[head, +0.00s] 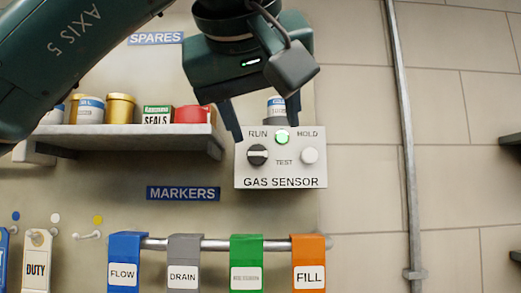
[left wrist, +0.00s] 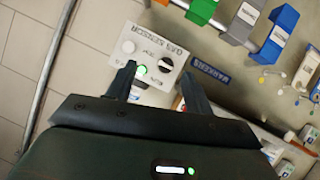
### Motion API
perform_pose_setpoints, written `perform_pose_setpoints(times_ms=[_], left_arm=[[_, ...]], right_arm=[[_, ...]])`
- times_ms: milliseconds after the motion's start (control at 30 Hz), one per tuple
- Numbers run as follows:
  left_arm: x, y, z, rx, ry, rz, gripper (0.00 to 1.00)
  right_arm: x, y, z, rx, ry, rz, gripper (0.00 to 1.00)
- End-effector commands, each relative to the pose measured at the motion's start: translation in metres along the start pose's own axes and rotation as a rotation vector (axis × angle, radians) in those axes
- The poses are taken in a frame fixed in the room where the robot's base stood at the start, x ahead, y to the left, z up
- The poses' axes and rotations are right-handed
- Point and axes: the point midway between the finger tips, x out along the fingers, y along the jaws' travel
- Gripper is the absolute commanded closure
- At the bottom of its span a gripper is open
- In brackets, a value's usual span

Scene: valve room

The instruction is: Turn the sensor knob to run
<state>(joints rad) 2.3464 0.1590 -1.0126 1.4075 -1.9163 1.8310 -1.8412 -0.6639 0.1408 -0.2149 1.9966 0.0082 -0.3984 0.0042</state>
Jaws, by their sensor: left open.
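The gas sensor (head: 281,182) is a pale box on the wall panel, with a black round knob (head: 257,155) at its left. The knob's white mark lies about level, and the labels RUN, HOLD and TEST are around it. A green lamp (head: 282,136) is lit at the top, and a white button (head: 309,155) is at the right. My left gripper (head: 265,128) is open and empty, its fingers around the box's upper part. In the left wrist view the knob (left wrist: 166,65) shows between the fingertips (left wrist: 158,70); I cannot tell the remaining gap. My right gripper is out of view.
A shelf (head: 130,142) with cans and boxes is left of the sensor. Below, a rail (head: 217,244) carries blue, grey, green and orange tags. A vertical pipe (head: 405,130) runs down the wall at the right. The wall between sensor and pipe is clear.

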Motion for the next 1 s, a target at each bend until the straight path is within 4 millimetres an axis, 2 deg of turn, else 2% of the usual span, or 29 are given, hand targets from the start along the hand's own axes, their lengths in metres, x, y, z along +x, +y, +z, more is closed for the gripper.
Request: perform_pose_setpoints(times_ms=[33,100,167,267,367,600,800,1000], left_arm=[[-0.014,-0.003,-0.009,0.017,0.049,-0.035,0.48],[-0.025,-0.007,-0.016,0.029,0.086,-0.068,0.48],[-0.028,-0.009,-0.019,0.036,0.102,-0.082,0.48],[-0.022,-0.010,-0.021,0.038,0.105,-0.088,0.48],[-0.008,-0.011,-0.022,0.037,0.102,-0.087,0.48],[0.043,-0.015,-0.027,0.037,0.099,-0.085,0.48],[0.078,-0.017,-0.031,0.036,0.100,-0.083,0.48],[0.097,-0.018,-0.033,0.037,0.102,-0.082,0.48]], right_arm=[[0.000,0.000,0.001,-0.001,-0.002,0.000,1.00],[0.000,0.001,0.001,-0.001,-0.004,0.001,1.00],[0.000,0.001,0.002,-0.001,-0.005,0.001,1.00],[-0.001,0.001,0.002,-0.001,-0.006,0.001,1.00],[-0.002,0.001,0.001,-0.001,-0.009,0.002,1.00],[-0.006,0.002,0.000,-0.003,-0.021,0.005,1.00],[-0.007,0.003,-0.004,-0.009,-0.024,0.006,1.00],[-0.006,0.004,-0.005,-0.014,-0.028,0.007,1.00]])
